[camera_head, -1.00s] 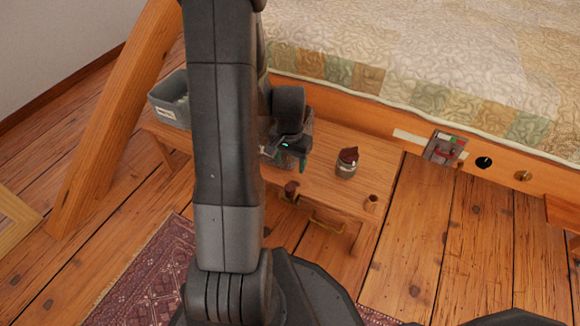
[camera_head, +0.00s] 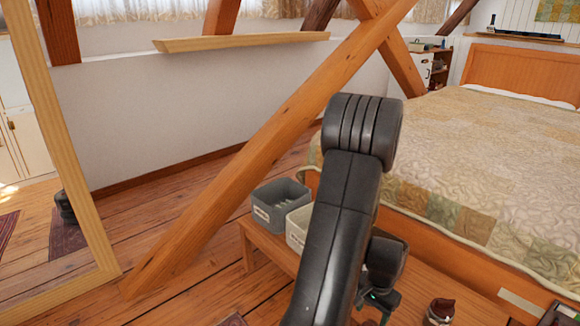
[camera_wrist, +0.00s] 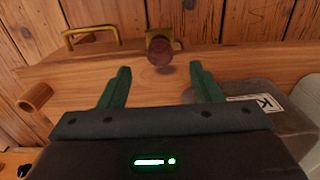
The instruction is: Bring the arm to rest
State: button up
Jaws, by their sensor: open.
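My arm rises in the head view, its elbow in front of the bed. My gripper (camera_head: 378,300) hangs low over the wooden bench, partly hidden by my arm. In the wrist view, the two green fingers of my gripper (camera_wrist: 162,88) are spread apart with nothing between them. They are over the wooden bench top (camera_wrist: 75,80). A round dark red-brown knob-like piece (camera_wrist: 160,52) on a brass-coloured mount lies beyond the fingertips, apart from them.
A grey bin (camera_head: 275,205) and a pale bin (camera_head: 297,235) stand on the bench (camera_head: 260,245). A dark-topped jar (camera_head: 441,310) stands right of my gripper. A slanted timber brace (camera_head: 240,180) is at left, the bed (camera_head: 480,150) at right. A brass handle (camera_wrist: 90,35) shows beyond the bench edge.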

aim_at(369, 324)
notch_tip(369, 324, down, 7)
jog(key=b, duration=0.2)
jog(key=shift+b, duration=0.35)
jog(key=shift+r+p, duration=0.6)
jog(key=shift+r, duration=0.15)
jog(key=shift+f, duration=0.1)
